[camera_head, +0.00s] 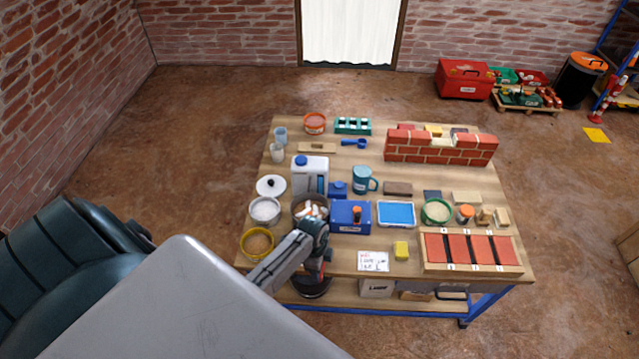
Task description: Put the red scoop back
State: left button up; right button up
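My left arm reaches in from the lower left over the table's front edge, and its gripper (316,274) points down there. Its fingers are too small and dark to show whether they are open or shut. A small red patch (328,255) shows beside the gripper; I cannot tell whether it is the red scoop or another part. No red scoop is clearly recognisable. A blue scoop (354,142) lies at the back of the table. My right gripper is not in view.
The wooden table (345,258) is crowded: a brick wall (440,149), a white jug (310,175), a blue box (350,216), a grey pot (265,209), a yellow-rimmed bowl (257,243), a green bowl (437,211) and a tray of red panels (471,251). Floor around it is mostly clear.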

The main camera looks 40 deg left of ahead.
pick_arm(q)
jog(key=shift+f, duration=0.2)
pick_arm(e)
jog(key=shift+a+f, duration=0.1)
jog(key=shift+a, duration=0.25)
pick_arm(q)
jog(key=shift+f, duration=0.25)
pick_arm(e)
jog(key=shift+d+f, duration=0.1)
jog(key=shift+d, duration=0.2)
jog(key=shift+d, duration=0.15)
pick_arm(q)
jog(key=o, duration=1.2)
jog(key=shift+c, duration=0.2)
jog(key=shift+r, duration=0.1)
